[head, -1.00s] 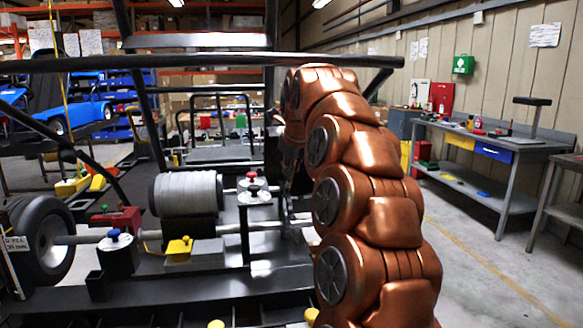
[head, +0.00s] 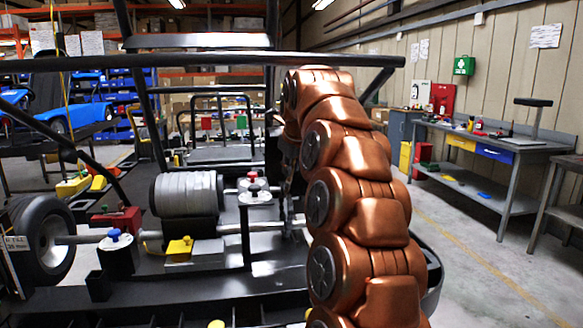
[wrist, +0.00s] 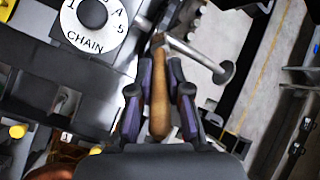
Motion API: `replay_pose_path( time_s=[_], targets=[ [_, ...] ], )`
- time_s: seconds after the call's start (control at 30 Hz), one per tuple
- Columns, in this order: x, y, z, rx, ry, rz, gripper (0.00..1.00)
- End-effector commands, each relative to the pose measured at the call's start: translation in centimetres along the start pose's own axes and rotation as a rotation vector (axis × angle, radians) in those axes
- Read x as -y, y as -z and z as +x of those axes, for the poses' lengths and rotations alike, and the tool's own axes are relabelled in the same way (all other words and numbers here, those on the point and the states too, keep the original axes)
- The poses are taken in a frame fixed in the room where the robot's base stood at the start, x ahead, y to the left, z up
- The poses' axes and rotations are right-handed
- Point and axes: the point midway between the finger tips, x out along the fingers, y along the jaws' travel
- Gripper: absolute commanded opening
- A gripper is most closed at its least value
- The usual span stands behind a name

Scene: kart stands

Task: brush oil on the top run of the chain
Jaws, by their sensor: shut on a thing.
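My gripper (wrist: 159,88) is shut on the wooden handle of the brush (wrist: 159,110), which lies lengthwise between the fingers in the wrist view. A white round plate lettered CHAIN (wrist: 92,35) lies up and to the left of the handle's far end. A dark strip beside the plate may be the chain, but I cannot tell its top run. In the head view my gripper (head: 289,155) is a dark shape beside the kart's axle, mostly hidden behind my copper arm.
The kart's axle (head: 247,226), grey ribbed cylinder (head: 187,194) and black roll bar (head: 200,60) are near my arm. A workbench (head: 490,140) stands right, beyond free floor.

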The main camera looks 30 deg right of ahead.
Motion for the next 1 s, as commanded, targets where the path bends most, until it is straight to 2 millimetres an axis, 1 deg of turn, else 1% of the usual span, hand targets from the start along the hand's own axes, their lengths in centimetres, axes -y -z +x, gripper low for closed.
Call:
replay_pose_path(
  time_s=[0.23, 0.7, 1.0],
  targets=[
    [0.4, -0.6, 0.5, 0.001, 0.002, 0.0, 0.0],
    [0.7, -1.2, 1.2, -0.001, -0.001, 0.0, 0.0],
    [0.6, -0.9, 1.1, 0.0, 0.0, 0.0, 0.0]
  ],
)
